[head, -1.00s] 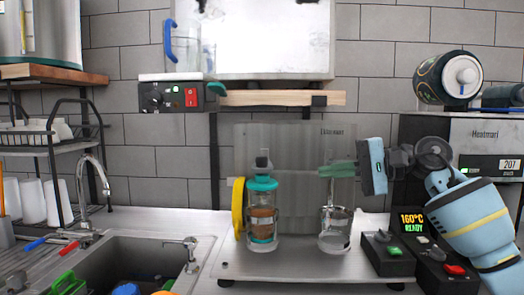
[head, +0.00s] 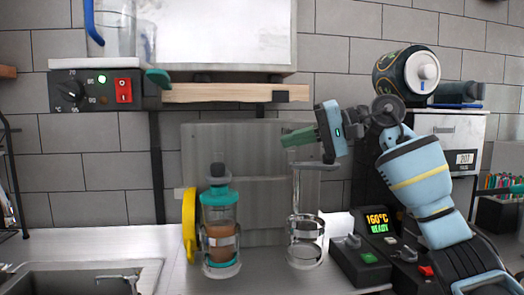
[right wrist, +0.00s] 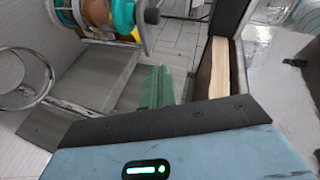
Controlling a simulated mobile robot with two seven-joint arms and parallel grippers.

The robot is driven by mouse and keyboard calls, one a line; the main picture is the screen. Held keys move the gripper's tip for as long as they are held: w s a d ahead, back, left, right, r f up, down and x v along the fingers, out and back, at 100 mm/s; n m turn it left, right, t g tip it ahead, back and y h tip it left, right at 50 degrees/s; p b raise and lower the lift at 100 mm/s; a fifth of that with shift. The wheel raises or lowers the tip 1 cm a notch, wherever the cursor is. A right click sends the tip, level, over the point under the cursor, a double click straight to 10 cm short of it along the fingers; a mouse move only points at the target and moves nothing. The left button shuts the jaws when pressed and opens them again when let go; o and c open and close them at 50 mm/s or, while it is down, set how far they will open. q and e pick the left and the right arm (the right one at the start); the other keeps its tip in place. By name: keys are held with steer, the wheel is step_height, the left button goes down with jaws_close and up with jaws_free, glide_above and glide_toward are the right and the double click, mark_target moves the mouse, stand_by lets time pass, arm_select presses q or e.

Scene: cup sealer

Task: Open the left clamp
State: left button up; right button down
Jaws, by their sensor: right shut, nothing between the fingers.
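The left station of the sealer holds a cup with brown contents (head: 219,236) and a teal lid (head: 219,197). A dark knob-like clamp part (head: 217,170) sits on top of the lid, so the left clamp looks closed. A yellow handle (head: 189,225) stands upright beside it. The right station (head: 305,242) has a clear, empty-looking holder under a raised arm. My right gripper (head: 287,139) is shut and empty, its green fingers pointing left, above and right of the left clamp and apart from it. The fingers also show in the right wrist view (right wrist: 154,88). My left gripper is not in view.
A wooden shelf edge (head: 225,94) runs above the sealer, close over my right gripper's height. A control box with a red switch (head: 97,90) hangs at upper left. A box with a green button (head: 360,262) stands right. A sink (head: 85,277) is at lower left.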

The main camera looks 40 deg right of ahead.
mark_target(218, 169)
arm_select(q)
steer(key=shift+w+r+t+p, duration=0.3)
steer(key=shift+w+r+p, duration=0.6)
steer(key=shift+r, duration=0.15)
arm_select(e)
steer(key=s+a+x, duration=0.1)
steer(key=s+x, duration=0.1)
steer(key=x, duration=1)
steer(key=shift+w+a+f, duration=0.15)
steer(key=shift+a+f, duration=0.2)
steer(key=shift+a, duration=0.15)
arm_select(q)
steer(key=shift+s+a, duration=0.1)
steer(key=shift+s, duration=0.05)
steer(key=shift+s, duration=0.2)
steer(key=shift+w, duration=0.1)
